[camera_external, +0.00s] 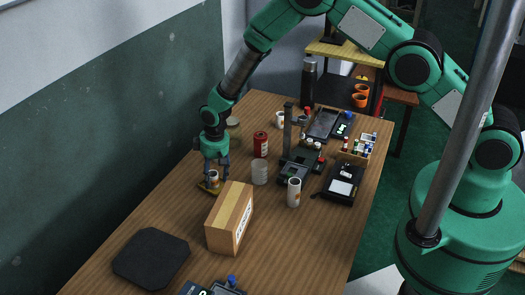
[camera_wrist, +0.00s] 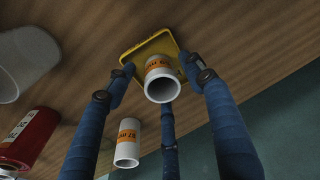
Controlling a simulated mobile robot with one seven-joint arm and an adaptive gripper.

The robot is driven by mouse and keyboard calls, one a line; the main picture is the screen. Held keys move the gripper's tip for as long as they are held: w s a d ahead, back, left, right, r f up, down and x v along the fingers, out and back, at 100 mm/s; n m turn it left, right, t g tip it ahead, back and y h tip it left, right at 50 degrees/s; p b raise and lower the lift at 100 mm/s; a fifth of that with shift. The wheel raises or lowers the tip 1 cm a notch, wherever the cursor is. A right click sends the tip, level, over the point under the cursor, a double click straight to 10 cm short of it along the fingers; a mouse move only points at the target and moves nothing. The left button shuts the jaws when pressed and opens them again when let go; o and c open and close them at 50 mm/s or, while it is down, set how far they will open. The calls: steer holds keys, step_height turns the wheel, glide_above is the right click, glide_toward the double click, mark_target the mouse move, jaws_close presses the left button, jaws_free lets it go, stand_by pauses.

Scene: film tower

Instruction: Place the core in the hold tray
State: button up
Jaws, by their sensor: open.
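A white core (camera_wrist: 161,80) with an orange label stands on a small yellow tray (camera_wrist: 136,54), seen almost end-on in the wrist view. In the external view the core (camera_external: 214,176) and the yellow tray (camera_external: 204,188) show below my gripper (camera_external: 214,178), at the table's left edge. My gripper's blue fingers (camera_wrist: 160,82) are open and spread around the core, with gaps visible beside it. A second white core (camera_wrist: 127,143) with an orange label stands apart from the tray in the wrist view. I cannot clearly pick it out in the external view.
A cardboard box (camera_external: 229,220) stands close to my gripper on the near side. A clear cup (camera_external: 260,172), a red can (camera_external: 260,144) and a white tube (camera_external: 293,192) stand to the right. A dark mat (camera_external: 151,258) lies at the near left. Equipment crowds the table's right side.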

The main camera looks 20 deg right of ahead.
mark_target(218, 186)
steer(key=shift+r, duration=0.1)
step_height(218, 186, up, 12)
steer(key=d, duration=0.1)
steer(key=shift+s, duration=0.4)
stand_by(0.9)
steer(key=shift+d, duration=0.1)
